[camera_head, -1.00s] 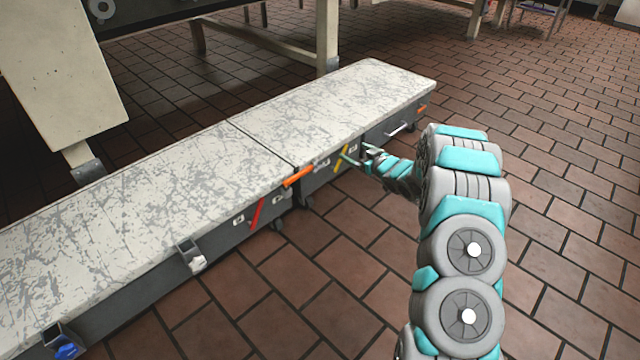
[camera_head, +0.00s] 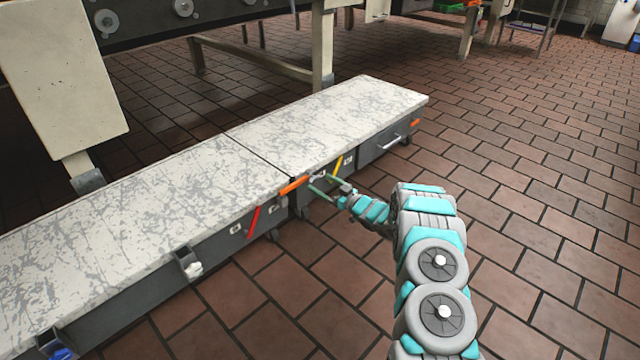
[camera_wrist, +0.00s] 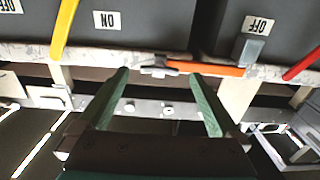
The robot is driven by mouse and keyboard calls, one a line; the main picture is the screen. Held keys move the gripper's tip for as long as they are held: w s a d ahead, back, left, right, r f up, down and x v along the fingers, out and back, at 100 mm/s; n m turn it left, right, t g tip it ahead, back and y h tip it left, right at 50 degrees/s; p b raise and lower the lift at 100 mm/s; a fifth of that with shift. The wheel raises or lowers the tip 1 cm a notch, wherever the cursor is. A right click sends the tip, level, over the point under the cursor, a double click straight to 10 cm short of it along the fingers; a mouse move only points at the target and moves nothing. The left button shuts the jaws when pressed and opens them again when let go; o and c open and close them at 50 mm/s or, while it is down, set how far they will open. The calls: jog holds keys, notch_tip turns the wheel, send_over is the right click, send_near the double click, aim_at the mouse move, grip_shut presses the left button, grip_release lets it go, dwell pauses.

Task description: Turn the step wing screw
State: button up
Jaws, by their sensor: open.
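A small metal piece that looks like the wing screw (camera_wrist: 158,69) shows in the wrist view, beside the orange lever, on the edge of the step. In the head view, a pale metal piece (camera_head: 317,175) shows at the same place, near the seam between the two step sections. My gripper (camera_head: 326,186) is open and empty at the front side of the step. In the wrist view its green fingers (camera_wrist: 160,75) stand apart, with the metal piece between their tips in the picture. I cannot tell how far away it is.
The long pale step (camera_head: 340,115) fills the left and middle. An orange lever (camera_head: 294,186), red lever (camera_head: 254,221) and yellow lever (camera_head: 337,166) sit on its front side. A silver handle (camera_head: 393,143) is further right. The tiled floor (camera_head: 540,230) to the right is clear.

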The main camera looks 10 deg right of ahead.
jog(key=shift+x, duration=0.85)
jog(key=shift+c, duration=0.4)
jog(key=c, duration=1.3)
